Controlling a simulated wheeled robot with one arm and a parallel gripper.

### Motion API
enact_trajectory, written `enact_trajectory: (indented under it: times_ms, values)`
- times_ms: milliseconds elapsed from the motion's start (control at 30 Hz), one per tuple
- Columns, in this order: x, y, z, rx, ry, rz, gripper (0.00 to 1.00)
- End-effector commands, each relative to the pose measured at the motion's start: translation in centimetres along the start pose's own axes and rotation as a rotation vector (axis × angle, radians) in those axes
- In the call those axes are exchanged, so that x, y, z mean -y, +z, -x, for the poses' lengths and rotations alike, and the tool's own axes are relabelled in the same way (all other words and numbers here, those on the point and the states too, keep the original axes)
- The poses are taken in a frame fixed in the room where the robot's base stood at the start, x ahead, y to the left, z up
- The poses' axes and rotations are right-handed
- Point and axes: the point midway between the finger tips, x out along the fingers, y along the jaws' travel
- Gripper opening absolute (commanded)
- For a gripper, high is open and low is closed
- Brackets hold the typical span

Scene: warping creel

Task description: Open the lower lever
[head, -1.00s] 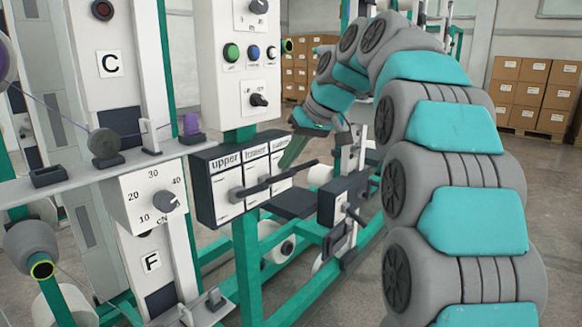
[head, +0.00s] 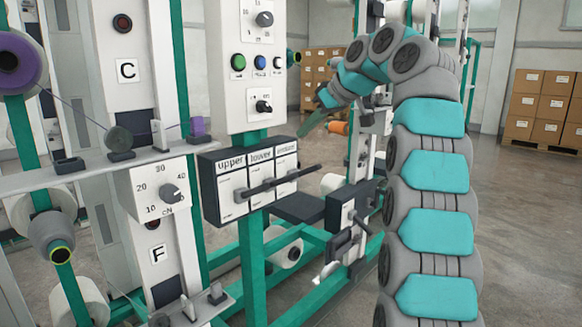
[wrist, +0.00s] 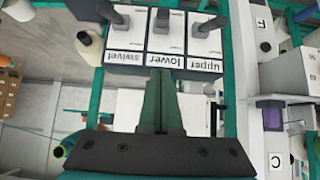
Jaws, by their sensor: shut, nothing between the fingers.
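The lever box (head: 209,195) is dark with white panels labelled upper, lower and a third word that reads swivel in the wrist view. The lower lever (wrist: 163,20) is the middle of three grey levers in the wrist view, which shows the box upside down. In the head view the dark lever handles (head: 268,184) overlap in a row, so their separate positions are hard to tell. My gripper (head: 314,123) is above and to the right of the box, apart from the levers. Its green fingers (wrist: 162,75) are shut and empty, lined up with the lower panel in the wrist view.
A dark mechanism (head: 345,207) on the green frame stands right of the box. A button panel (head: 255,85) rises above the box. A tension dial unit (head: 155,190) is at the left. Stacked cartons (head: 540,105) stand far behind; the floor at right is clear.

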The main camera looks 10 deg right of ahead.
Motion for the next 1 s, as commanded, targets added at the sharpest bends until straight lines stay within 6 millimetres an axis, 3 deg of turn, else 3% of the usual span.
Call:
enact_trajectory:
  times_ms: [367, 867, 1000]
  values:
    - [0.1, 0.1, -1.2, 0.003, -0.002, -0.001, 0.0]
    - [0.0, 0.2, -10.4, 0.007, -0.003, -0.005, 0.0]
    - [0.0, 1.1, -10.3, 0.002, -0.001, -0.003, 0.0]
